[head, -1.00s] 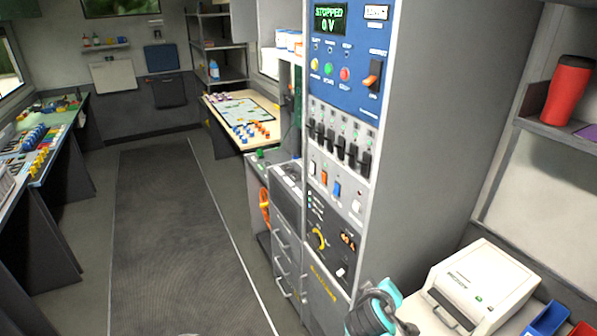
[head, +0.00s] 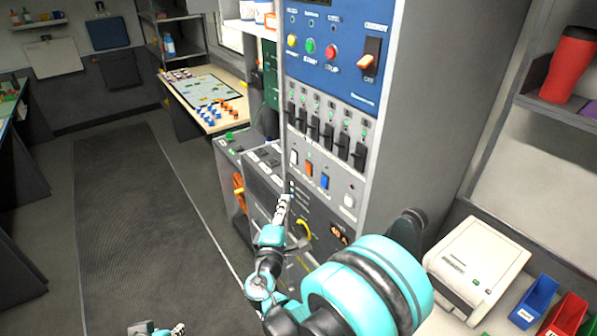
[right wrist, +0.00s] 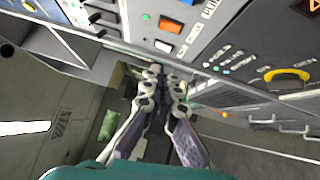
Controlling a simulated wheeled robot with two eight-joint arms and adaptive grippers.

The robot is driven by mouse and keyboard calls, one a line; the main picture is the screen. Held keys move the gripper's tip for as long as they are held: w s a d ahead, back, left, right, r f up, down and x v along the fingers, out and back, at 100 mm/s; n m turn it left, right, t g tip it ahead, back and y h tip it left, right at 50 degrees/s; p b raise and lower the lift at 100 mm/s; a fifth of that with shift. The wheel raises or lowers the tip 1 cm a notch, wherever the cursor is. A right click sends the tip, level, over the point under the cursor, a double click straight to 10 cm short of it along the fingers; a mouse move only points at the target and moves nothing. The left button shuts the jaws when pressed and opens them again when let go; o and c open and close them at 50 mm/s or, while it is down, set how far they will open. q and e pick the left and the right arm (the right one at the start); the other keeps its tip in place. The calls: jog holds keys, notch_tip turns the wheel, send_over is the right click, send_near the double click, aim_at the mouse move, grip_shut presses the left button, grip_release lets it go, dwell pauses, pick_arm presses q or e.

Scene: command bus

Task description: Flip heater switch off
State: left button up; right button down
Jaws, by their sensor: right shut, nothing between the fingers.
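The tall grey cabinet panel holds a row of small rockers: a white one (head: 293,158), an orange one (head: 309,169), a blue one (head: 324,181) and another white one (head: 349,200). Their labels are too small to tell which is the heater switch. My right gripper (head: 285,203) is shut and empty, in front of the panel's left edge, below the white rocker. In the right wrist view its closed fingertips (right wrist: 163,74) point just below the white rocker (right wrist: 164,46), with the orange rocker (right wrist: 171,25) beyond. No contact with a rocker shows.
Black breaker levers (head: 327,136) line the panel above the rockers. A yellow ring knob (head: 304,229) sits below, partly hidden by my right arm. A white box device (head: 480,262) stands right of the cabinet. The dark floor mat (head: 130,220) is clear at left.

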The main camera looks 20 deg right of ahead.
jog(key=b, duration=0.1)
send_near(305, 164)
jog(key=w+a, duration=0.1)
jog(key=w, duration=0.4)
jog(key=d, duration=0.3)
jog(key=shift+w+d+r+b, duration=0.1)
jog(key=shift+w+d+b, duration=0.1)
jog(key=shift+b, duration=0.15)
jog(key=shift+w+d+r, duration=0.15)
jog(key=shift+d+r, duration=0.05)
